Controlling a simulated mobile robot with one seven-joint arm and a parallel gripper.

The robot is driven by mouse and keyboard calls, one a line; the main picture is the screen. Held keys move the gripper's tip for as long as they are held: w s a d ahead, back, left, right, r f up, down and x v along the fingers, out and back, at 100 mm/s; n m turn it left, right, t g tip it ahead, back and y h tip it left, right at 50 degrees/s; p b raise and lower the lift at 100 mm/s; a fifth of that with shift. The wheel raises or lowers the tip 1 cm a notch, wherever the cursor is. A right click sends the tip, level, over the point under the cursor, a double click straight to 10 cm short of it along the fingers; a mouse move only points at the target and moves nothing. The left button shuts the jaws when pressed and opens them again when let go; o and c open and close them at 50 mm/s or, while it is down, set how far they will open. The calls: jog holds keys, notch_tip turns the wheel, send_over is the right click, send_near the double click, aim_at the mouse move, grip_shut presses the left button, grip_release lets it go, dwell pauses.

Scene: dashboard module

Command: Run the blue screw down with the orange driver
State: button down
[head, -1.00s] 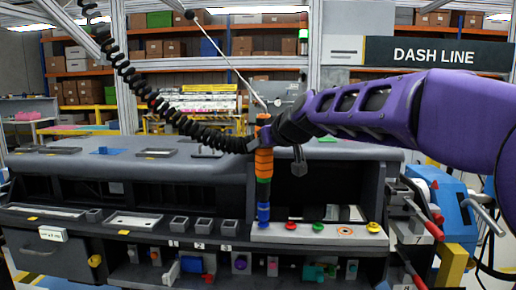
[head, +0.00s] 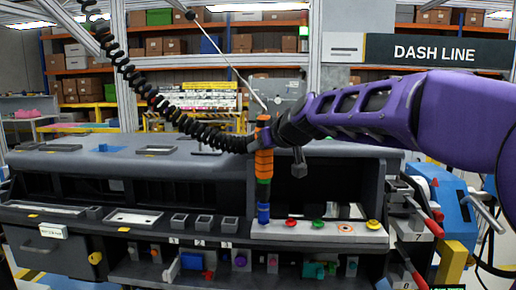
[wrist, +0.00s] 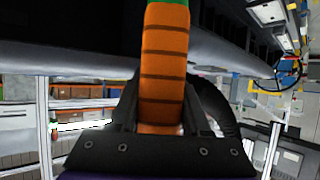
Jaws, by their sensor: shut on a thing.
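The orange driver (head: 264,162), banded with dark rings and with green and blue sections lower down, hangs upright in the head view. My gripper (head: 268,137) is shut around its upper part. In the wrist view, the driver's orange grip (wrist: 163,75) stands between the fingers of my gripper (wrist: 165,115). The blue screw (head: 263,217) shows as blue at the driver's lower end, at the left end of a pale strip (head: 330,233). I cannot tell where the driver's tip ends and the screw begins, or how far the screw is in.
Red (head: 291,224), green (head: 318,223) and yellow (head: 373,224) heads sit along the strip. The grey dashboard (head: 120,170) fills the bench. Red-handled levers (head: 429,224) and a blue machine (head: 450,220) stand at right.

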jog(key=shift+d+f, duration=0.1)
jog(key=shift+f, duration=0.8)
dwell(3.1)
